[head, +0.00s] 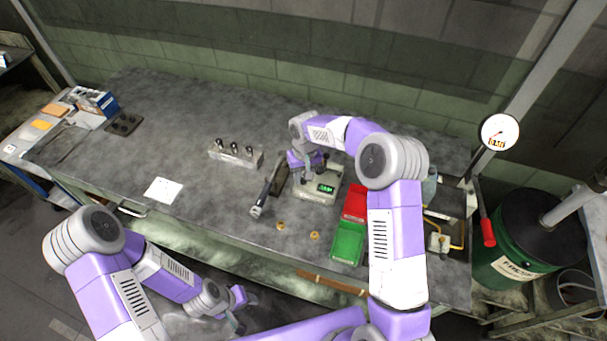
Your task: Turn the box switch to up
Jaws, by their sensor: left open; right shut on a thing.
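The box (318,194) is a pale grey case with a lit green display, standing on the workbench right of centre. My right gripper (301,177) reaches down from above to the box's left part. It is shut at the box switch, but the switch itself is hidden by the fingers, so its position cannot be told. My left gripper (238,302) is open and empty, low in front of the bench and far from the box.
A red bin (355,202) and a green bin (347,243) stand right of the box. A dark tool (264,195) lies to its left, with a metal block (236,155) beyond. Small brass parts (281,226) lie in front.

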